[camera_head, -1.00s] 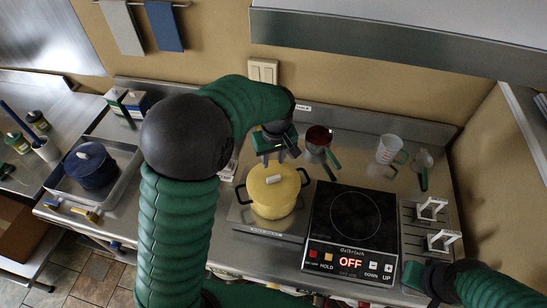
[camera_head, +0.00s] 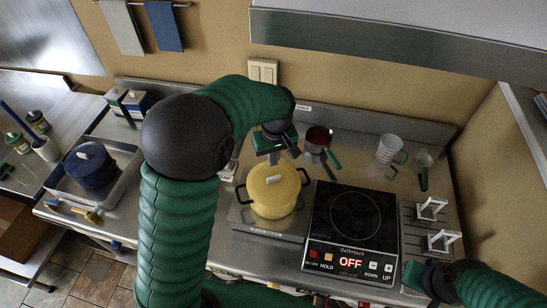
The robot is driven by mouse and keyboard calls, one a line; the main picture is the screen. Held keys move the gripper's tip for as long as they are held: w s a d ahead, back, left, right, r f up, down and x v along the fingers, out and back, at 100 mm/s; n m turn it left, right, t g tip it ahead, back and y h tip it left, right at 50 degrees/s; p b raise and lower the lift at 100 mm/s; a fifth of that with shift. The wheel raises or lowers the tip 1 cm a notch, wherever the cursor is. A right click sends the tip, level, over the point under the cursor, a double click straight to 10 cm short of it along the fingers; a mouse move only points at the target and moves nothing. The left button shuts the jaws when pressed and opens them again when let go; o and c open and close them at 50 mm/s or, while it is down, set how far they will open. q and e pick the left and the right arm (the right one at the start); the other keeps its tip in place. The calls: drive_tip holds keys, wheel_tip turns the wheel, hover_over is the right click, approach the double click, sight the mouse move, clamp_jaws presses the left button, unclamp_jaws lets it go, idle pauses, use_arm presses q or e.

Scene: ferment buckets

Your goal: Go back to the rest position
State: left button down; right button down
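My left gripper (camera_head: 273,160) reaches over from the left and hangs above the back of the yellow pot (camera_head: 272,205). Its fingers look close together, with nothing visible between them. The pot has its lid on, with a pale handle on top, and stands on a flat grey plate (camera_head: 240,222). The gripper appears apart from the lid handle. My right gripper (camera_head: 408,280) is low at the right, in front of the counter near the cooktop's front right corner. Its fingers are too dark and small to read.
A black induction cooktop (camera_head: 355,215) reading OFF is right of the pot. Behind are a dark red saucepan (camera_head: 318,138) and a clear measuring cup (camera_head: 388,150). White-handled items (camera_head: 432,207) lie right.

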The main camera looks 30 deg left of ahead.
use_arm(q)
drive_tip(key=shift+f, duration=0.15)
drive_tip(key=shift+f+b, duration=1.9)
drive_tip(key=shift+f, duration=0.85)
drive_tip(key=shift+f, duration=0.1)
wheel_tip(320, 180, up, 7)
drive_tip(key=p, duration=0.6)
drive_tip(key=s+d+f+m+t+h, duration=0.1)
drive_tip(key=s+d+m, duration=0.1)
drive_tip(key=s+m, duration=0.45)
drive_tip(key=s+d+m, duration=0.3)
drive_tip(key=s, duration=0.6)
wheel_tip(320, 180, down, 16)
drive_tip(key=b, duration=1.5)
drive_tip(key=shift+a+r, duration=0.15)
drive_tip(key=shift+r, duration=0.05)
